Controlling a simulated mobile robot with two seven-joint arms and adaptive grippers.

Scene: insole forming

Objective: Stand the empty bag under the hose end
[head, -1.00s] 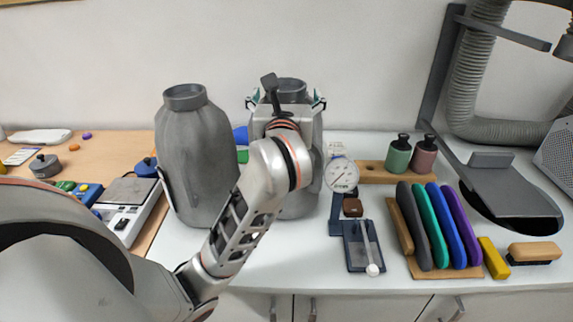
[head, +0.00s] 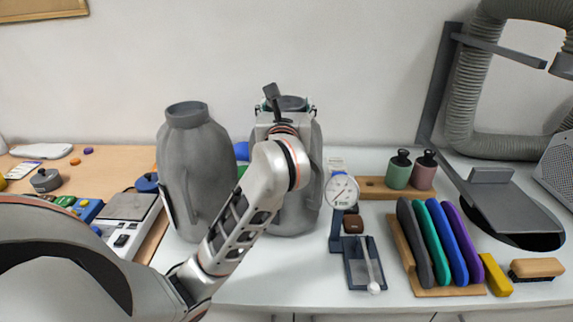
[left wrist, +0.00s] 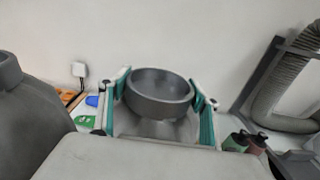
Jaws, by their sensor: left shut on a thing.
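Two grey bags with round collared necks stand upright on the white worktop. The left bag (head: 196,165) stands free. The other bag (head: 300,205) is partly hidden behind my left arm. My left gripper (head: 287,112) is shut on this bag's neck. In the left wrist view the teal-padded fingers (left wrist: 162,105) lie on both sides of the open grey neck (left wrist: 160,90). I cannot tell from the frames whether either bag is empty. A ribbed grey hose (head: 465,95) hangs at the right, and its end (head: 563,66) shows at the right edge. My right gripper is not in view.
A dial gauge (head: 342,191), green and pink bottles (head: 398,170) and a rack of coloured insoles (head: 440,240) stand right of the held bag. A grey plate (head: 510,205) lies below the hose. A scale (head: 125,220) is at the left.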

